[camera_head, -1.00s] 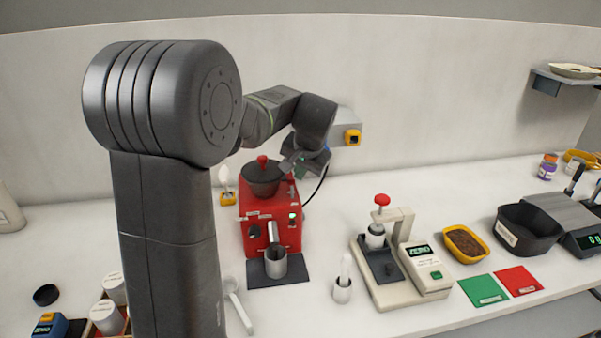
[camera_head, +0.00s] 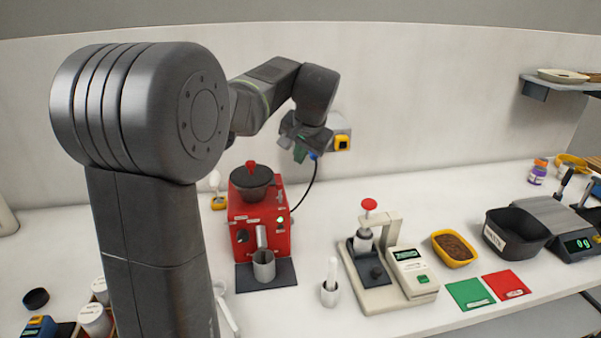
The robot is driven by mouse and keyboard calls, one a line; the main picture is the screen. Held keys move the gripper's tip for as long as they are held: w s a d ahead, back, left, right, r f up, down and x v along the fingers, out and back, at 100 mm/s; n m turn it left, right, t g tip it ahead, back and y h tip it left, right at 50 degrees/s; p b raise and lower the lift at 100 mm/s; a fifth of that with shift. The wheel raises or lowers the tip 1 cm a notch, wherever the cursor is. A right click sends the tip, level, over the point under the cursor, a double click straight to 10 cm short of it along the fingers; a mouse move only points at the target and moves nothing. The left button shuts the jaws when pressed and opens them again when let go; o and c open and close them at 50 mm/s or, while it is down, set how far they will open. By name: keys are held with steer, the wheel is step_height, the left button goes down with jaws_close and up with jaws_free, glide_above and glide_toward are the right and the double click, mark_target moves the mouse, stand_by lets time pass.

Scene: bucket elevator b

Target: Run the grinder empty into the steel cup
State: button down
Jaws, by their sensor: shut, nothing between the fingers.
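The red grinder (camera_head: 246,245) stands on the bench with a dark hopper (camera_head: 251,185) on top and a red knob (camera_head: 251,167) above it. The steel cup (camera_head: 264,267) stands upright at the grinder's front, below the spout, on a dark mat (camera_head: 284,274). My gripper (camera_head: 301,153) is above and to the right of the hopper, apart from it. It is shut and empty; its fingertips are small and partly hidden. The inside of the hopper and of the cup cannot be made out.
A yellow-buttoned wall box (camera_head: 340,142) is right behind my gripper, with a black cable down to the grinder. A beige press (camera_head: 370,285), a white brush holder (camera_head: 329,293), a yellow bowl (camera_head: 464,258) and a black tray (camera_head: 516,226) stand to the right.

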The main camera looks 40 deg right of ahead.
steer(key=shift+s+d+r, duration=0.15)
steer(key=shift+s+r, duration=0.05)
steer(key=shift+r, duration=0.8)
steer(key=shift+s+d+r, duration=0.1)
steer(key=shift+s+r, duration=0.1)
steer(key=shift+r, duration=0.8)
steer(key=shift+f, duration=0.15)
